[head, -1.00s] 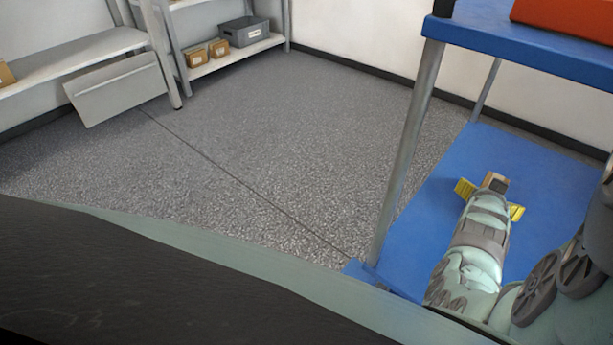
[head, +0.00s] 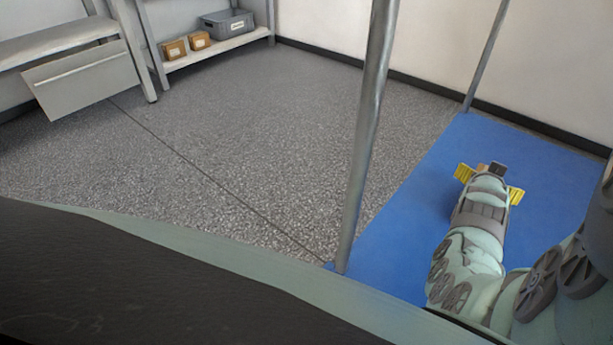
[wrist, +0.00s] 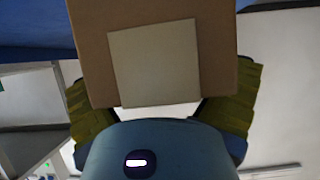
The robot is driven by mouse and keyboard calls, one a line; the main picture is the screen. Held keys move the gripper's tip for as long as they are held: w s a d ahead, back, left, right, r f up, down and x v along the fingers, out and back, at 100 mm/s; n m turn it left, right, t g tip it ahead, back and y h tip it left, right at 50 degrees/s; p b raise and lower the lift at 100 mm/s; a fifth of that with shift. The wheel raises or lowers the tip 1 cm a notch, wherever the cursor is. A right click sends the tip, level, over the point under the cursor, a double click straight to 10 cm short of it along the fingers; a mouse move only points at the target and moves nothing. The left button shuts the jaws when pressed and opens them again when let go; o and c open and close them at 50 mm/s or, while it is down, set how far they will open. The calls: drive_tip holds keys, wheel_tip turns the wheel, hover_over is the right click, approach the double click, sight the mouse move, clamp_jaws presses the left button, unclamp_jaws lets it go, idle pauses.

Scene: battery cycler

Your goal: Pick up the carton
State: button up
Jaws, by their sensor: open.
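The carton (wrist: 95,50) is a brown box with a pale blank label (wrist: 153,62). It fills the upper middle of the wrist view, between the yellow-padded fingers of my gripper (wrist: 165,105). The fingers are open on either side of it; I cannot tell whether they touch it. In the head view my gripper (head: 490,184) is over the blue shelf, its yellow fingers spread. Only a small brown part of the carton (head: 482,168) shows past the wrist, which hides the rest. I cannot tell whether the carton rests on the shelf.
The blue shelf (head: 540,160) has grey posts, one (head: 368,130) standing left of my arm. The grey floor (head: 230,130) between is clear.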

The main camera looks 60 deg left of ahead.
drive_tip(key=shift+w+a+r, duration=0.1)
drive_tip(key=shift+a, duration=0.15)
drive_tip(key=shift+s+a, duration=0.1)
drive_tip(key=shift+s, duration=0.15)
drive_tip(key=shift+s+f, duration=0.35)
drive_tip(key=shift+s, duration=0.25)
drive_tip(key=c, duration=0.3)
drive_tip(key=shift+w+d+r, duration=0.15)
drive_tip(key=shift+w+d, duration=0.05)
drive_tip(key=shift+w, duration=0.15)
drive_tip(key=c, duration=1.1)
